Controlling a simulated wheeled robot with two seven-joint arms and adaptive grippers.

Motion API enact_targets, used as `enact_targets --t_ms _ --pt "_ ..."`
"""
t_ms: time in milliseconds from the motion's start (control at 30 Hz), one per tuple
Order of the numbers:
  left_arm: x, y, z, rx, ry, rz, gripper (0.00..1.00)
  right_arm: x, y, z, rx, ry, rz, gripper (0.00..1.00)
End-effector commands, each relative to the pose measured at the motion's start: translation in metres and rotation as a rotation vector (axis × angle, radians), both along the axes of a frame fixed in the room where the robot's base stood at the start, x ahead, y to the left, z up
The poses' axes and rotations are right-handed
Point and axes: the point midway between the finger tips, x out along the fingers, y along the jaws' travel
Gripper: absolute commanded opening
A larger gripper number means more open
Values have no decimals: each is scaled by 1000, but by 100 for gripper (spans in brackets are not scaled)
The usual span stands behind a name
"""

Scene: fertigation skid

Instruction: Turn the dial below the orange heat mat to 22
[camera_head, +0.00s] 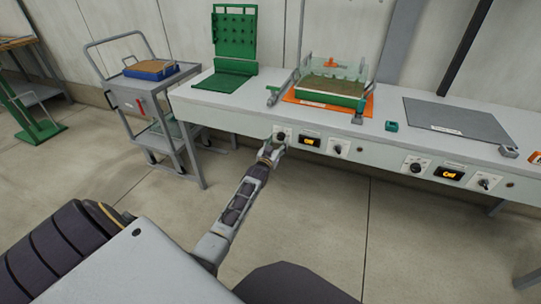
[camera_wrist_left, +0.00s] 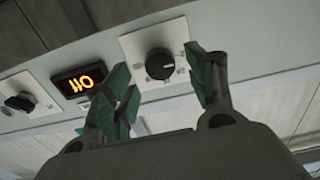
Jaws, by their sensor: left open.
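The orange heat mat (camera_head: 292,98) lies on the long bench under a green tray. Below it on the bench front are a dial (camera_head: 281,136), a lit display (camera_head: 309,142) and a switch (camera_head: 336,149). My left gripper (camera_head: 274,146) is right at this dial. In the left wrist view the black dial (camera_wrist_left: 159,63) sits on a white plate, its pale pointer mark toward the right. My open left gripper (camera_wrist_left: 160,88) has a green-padded finger on each side of it; contact cannot be told. My right gripper is not in view.
A grey mat (camera_head: 455,118) lies further right on the bench, with a second dial (camera_head: 415,167) and display (camera_head: 449,173) below. A trolley (camera_head: 165,105) stands at the left. A green rack (camera_head: 234,40) stands on the bench. Floor before the bench is clear.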

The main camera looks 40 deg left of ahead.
Motion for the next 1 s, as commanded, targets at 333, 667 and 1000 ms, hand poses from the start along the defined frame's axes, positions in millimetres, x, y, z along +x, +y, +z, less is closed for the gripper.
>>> enact_targets --t_ms 333,667,1000 --pt "-30 -8 -1 -1 2 0 56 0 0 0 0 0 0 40" --pt "-58 -14 -1 -1 2 0 56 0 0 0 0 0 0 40" --pt "-79 -19 -1 -1 2 0 56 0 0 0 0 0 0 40"
